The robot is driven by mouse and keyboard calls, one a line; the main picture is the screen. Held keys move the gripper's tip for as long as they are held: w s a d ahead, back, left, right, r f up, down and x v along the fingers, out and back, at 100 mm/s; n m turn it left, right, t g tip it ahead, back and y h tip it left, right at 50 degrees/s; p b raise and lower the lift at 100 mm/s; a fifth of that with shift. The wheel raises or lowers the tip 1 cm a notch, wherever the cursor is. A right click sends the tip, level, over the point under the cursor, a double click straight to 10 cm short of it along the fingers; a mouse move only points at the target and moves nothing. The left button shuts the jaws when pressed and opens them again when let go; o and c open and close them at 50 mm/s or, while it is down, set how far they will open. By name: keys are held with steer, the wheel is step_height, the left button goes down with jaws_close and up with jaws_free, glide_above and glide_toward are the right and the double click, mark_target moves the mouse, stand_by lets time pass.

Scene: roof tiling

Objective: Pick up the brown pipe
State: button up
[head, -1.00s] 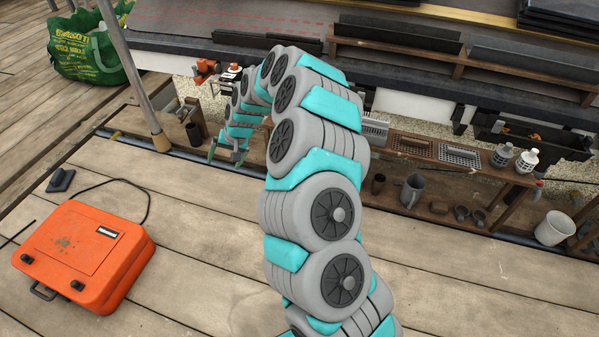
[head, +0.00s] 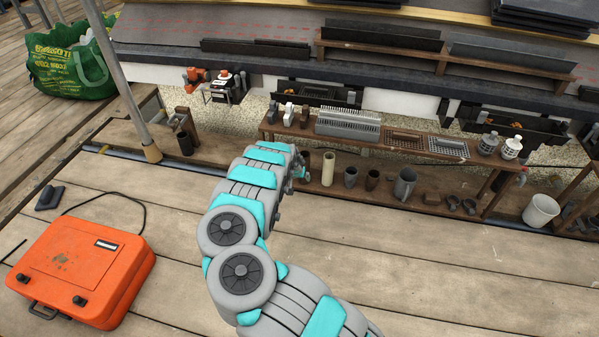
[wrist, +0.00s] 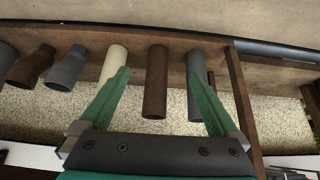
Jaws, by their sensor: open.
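The brown pipe (wrist: 155,82) stands out in the middle of the wrist view, between a cream pipe (wrist: 114,66) and a grey pipe (wrist: 196,85). My gripper (wrist: 161,73) is open, with its green fingers apart on either side of the brown pipe's line. The left finger overlaps the cream pipe and the right finger overlaps the grey pipe in this view; I cannot tell whether they touch. In the head view the brown pipe (head: 306,160) is partly hidden behind my gripper (head: 301,173), at the lower shelf.
A shorter brown fitting (wrist: 31,66) and a dark grey fitting (wrist: 66,70) stand left of the cream pipe. A wooden upright (wrist: 238,100) is right of the grey pipe. In the head view, an orange case (head: 80,262) lies on the deck and a white bucket (head: 541,211) stands at right.

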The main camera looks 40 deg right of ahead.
steer(key=shift+w+d+b, duration=0.9)
steer(key=shift+w+d, duration=0.3)
steer(key=shift+d, duration=0.3)
steer(key=shift+w+d+b, duration=0.9)
steer(key=shift+w+d, duration=0.25)
steer(key=shift+d, duration=0.4)
steer(key=shift+w+d+b, duration=0.9)
steer(key=shift+w+d, duration=0.3)
steer(key=shift+d, duration=0.3)
steer(key=shift+w+d+f, duration=0.3)
steer(key=shift+w+f, duration=0.2)
steer(key=shift+f, duration=0.05)
jaws_close()
